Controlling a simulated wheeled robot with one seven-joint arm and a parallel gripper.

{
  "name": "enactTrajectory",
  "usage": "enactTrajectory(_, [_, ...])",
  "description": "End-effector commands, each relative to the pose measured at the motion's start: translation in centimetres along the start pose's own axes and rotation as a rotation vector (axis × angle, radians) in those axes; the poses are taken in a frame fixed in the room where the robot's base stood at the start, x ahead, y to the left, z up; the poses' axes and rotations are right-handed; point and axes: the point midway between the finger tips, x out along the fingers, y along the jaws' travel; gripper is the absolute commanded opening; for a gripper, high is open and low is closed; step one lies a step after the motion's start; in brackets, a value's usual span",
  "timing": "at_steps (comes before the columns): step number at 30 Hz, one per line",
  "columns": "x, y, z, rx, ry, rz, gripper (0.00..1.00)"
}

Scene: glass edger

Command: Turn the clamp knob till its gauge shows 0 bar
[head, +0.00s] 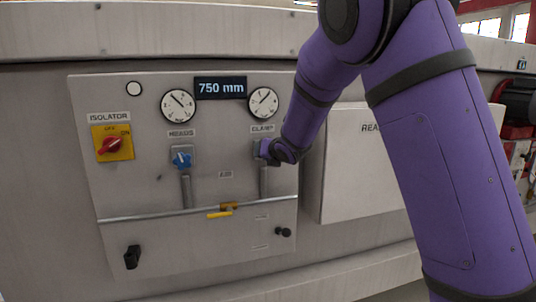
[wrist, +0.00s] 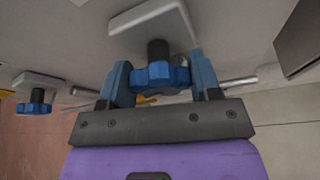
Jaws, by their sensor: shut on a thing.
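The clamp knob (wrist: 160,75) is a blue lobed knob on a dark stem, between the two blue fingers of my gripper (wrist: 160,72) in the wrist view. My gripper is shut on it. In the head view my gripper (head: 263,150) covers the knob below the CLAMP label (head: 262,128). The clamp gauge (head: 263,103) is the round white dial above that label, at the right of the display. Its thin needle seems to slant up and right; the figures are too small to read.
The display (head: 220,87) reads 750 mm. A rail (head: 150,216) crosses below. A pale box (head: 345,180) stands close on the right, partly behind my arm.

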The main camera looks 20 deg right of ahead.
Motion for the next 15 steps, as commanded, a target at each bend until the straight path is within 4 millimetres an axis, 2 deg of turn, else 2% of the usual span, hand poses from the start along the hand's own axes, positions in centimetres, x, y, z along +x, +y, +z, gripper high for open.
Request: enactTrajectory(15, [0.02,-0.04,-0.27,-0.032,0.006,-0.015,0.34])
